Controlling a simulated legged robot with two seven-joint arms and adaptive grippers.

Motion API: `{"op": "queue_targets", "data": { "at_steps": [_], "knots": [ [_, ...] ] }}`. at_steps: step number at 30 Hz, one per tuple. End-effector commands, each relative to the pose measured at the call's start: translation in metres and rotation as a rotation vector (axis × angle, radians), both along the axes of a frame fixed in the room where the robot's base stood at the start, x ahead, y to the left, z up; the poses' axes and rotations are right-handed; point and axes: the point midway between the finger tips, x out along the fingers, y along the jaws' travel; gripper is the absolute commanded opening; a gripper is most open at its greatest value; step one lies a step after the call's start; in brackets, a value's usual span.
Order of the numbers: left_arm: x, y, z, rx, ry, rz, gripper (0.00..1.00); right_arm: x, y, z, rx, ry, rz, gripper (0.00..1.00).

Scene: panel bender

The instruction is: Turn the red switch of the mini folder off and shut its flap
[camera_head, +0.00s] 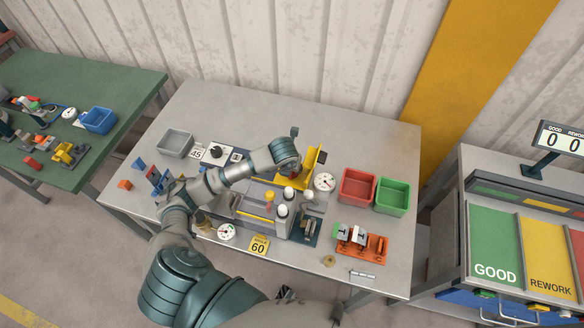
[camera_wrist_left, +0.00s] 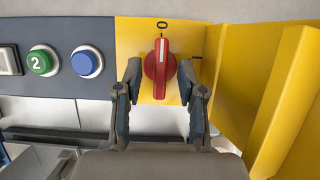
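The mini folder (camera_head: 262,207) stands mid-table, with a yellow switch plate at its back right. In the left wrist view the red switch (camera_wrist_left: 160,70) sits on that plate, upright, its white line pointing at the "O" mark above. My left gripper (camera_wrist_left: 160,80) is open, with one finger on each side of the red switch; I cannot tell whether either touches it. In the head view my left wrist hides the switch and the fingers. The yellow flap (camera_head: 314,159) stands open to the right of the plate; it also shows in the left wrist view (camera_wrist_left: 288,100). My right gripper is out of view.
A green button (camera_wrist_left: 40,62) and a blue button (camera_wrist_left: 87,62) are left of the switch. A dial gauge (camera_head: 324,181), a red bin (camera_head: 358,201) and a green bin (camera_head: 393,210) stand right of the folder. A grey bin (camera_head: 175,143) is at the back left.

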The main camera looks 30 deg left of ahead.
Motion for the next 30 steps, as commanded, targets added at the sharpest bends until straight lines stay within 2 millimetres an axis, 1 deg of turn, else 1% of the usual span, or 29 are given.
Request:
{"op": "queue_targets", "data": {
  "at_steps": [1,6,9,12,15,18,25,26,27,29,30],
  "knots": [
    [-0.002,-0.001,0.01,0.001,-0.005,-0.001,0.4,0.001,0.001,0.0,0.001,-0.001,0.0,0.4],
    [-0.017,-0.003,0.045,0.002,-0.005,-0.001,0.4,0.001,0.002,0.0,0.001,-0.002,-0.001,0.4],
    [-0.025,-0.006,0.065,0.002,-0.005,-0.001,0.4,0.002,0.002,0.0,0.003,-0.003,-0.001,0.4],
    [-0.031,-0.007,0.08,0.001,-0.003,0.0,0.4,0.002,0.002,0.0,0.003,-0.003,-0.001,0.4],
    [-0.036,-0.008,0.09,0.001,-0.001,0.001,0.4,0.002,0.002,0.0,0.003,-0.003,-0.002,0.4],
    [-0.038,-0.008,0.095,0.001,0.0,0.001,0.4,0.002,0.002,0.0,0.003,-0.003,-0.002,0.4],
    [-0.039,-0.008,0.096,0.001,0.002,0.002,0.4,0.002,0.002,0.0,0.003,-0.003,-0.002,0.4],
    [-0.039,-0.008,0.096,0.001,0.002,0.002,0.37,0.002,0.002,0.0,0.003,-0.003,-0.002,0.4],
    [-0.039,-0.008,0.096,0.001,0.002,0.002,0.27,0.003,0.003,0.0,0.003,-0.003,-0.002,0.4],
    [-0.039,-0.008,0.098,0.0,0.001,0.001,0.12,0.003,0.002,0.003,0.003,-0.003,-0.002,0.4],
    [-0.039,-0.008,0.102,0.001,0.0,0.001,0.02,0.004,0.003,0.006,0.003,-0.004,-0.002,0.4]
  ]
}}
